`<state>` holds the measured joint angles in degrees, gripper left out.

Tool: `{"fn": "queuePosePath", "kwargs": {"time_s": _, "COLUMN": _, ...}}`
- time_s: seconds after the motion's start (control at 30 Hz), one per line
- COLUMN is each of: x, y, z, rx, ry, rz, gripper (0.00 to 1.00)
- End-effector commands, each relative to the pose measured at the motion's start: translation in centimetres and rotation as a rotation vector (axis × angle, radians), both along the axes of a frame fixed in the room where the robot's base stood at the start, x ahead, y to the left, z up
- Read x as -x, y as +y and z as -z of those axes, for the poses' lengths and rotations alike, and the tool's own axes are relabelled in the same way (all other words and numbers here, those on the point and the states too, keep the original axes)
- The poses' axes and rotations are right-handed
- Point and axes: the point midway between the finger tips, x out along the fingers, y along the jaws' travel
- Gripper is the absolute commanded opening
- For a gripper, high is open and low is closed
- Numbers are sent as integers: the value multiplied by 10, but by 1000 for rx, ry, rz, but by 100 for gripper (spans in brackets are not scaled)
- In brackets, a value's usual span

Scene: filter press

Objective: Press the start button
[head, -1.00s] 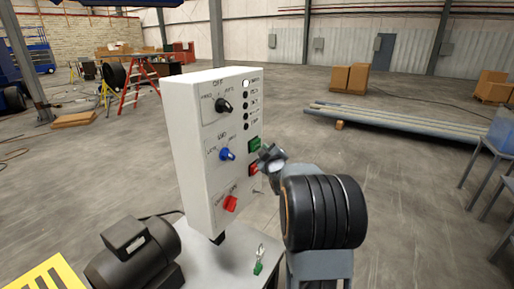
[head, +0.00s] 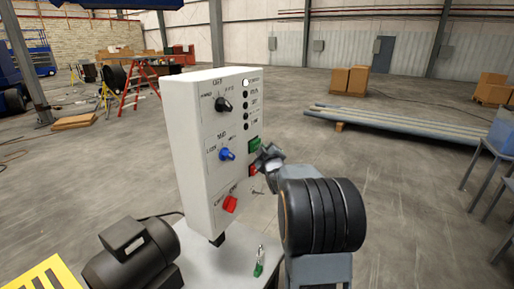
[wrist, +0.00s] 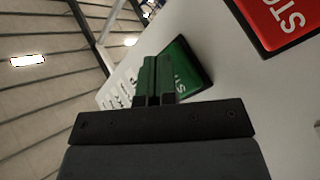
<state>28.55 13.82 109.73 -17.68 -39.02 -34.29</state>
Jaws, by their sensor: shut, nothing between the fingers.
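The green start button (head: 254,145) is on the right part of the white control box's front face (head: 228,130). It also shows in the wrist view (wrist: 188,65), where its lettering is partly covered by my fingers. My gripper (head: 262,155) is shut and empty, its fingertips at the panel close to the green button. In the wrist view, my gripper's closed fingers (wrist: 157,75) overlap the button's left part. I cannot tell whether they touch it. The red stop button (head: 253,170) sits just below the green one, and is large in the wrist view (wrist: 285,20).
The blue knob (head: 227,154), black knob (head: 223,105) and red switch (head: 230,204) are on the panel's left side. A key with a green tag (head: 259,262) lies on the grey stand (head: 225,270). A black motor (head: 130,255) stands at the left.

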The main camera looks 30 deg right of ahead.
Motion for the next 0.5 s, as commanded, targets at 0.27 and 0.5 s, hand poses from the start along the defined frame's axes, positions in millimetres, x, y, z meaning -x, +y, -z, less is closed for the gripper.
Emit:
{"fn": "queuePosePath", "kwargs": {"time_s": 0.27, "x": -3, "y": 2, "z": 1, "rx": 0, "ry": -1, "rz": -1, "gripper": 0}}
{"fn": "queuePosePath", "kwargs": {"time_s": 0.5, "x": -6, "y": 3, "z": 0, "rx": 1, "ry": -2, "rz": -1, "gripper": 0}}
